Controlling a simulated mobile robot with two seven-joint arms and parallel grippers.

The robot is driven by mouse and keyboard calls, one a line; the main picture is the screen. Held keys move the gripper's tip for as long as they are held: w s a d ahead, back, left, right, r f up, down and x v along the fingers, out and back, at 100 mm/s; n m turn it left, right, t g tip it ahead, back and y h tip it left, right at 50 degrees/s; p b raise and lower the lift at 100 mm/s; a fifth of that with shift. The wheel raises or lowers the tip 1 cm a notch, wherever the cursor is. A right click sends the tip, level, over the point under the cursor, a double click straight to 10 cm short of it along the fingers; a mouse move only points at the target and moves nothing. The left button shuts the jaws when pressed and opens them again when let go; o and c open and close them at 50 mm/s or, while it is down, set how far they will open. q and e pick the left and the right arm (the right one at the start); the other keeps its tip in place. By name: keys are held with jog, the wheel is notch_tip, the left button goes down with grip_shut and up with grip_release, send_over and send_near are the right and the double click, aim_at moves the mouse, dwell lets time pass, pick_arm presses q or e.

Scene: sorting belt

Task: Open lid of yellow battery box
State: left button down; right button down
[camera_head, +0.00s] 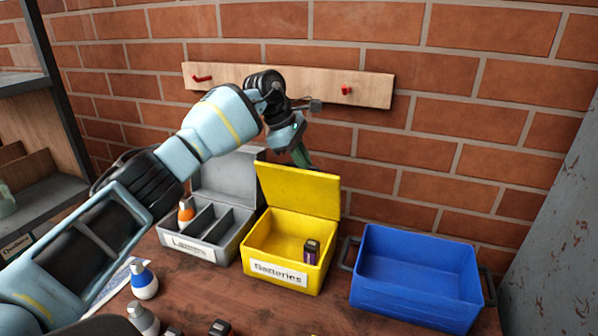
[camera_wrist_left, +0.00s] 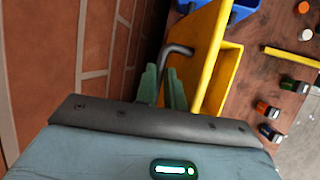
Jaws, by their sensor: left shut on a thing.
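The yellow battery box (camera_head: 254,250) stands on the table with its front label reading "Batteries". Its lid (camera_head: 298,190) is swung up, standing upright at the back, so the inside shows. A dark battery (camera_head: 311,252) stands inside at the right. My left gripper (camera_head: 304,162) is behind the lid's top edge. In the left wrist view its green fingers (camera_wrist_left: 163,82) are shut on the grey bent lid handle (camera_wrist_left: 178,49), which joins the yellow lid (camera_wrist_left: 211,52). The fingertips are partly hidden behind the lid in the head view. My right gripper is not in view.
A grey divided box (camera_head: 226,252) with its lid up and an orange-and-white bulb (camera_head: 186,211) stands left. A blue crate (camera_head: 405,302) stands right. A blue-and-white bulb (camera_head: 144,280) and other small items lie in front. The brick wall (camera_head: 470,150) is close behind.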

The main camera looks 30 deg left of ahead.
pick_arm(q)
jog(key=shift+w+a+f+b, duration=0.2)
jog(key=shift+w+f+b, duration=0.3)
jog(key=shift+w, duration=0.3)
jog(key=shift+w+a+f+b, duration=0.15)
jog(key=shift+w+f+b, duration=0.3)
jog(key=shift+w, duration=0.3)
jog(key=shift+w+r, duration=0.15)
jog(key=c, duration=1.5)
grip_release()
jog(key=shift+w+a, duration=0.1)
jog(key=shift+w, duration=0.1)
jog(key=shift+r, duration=0.25)
jog(key=shift+s, duration=0.1)
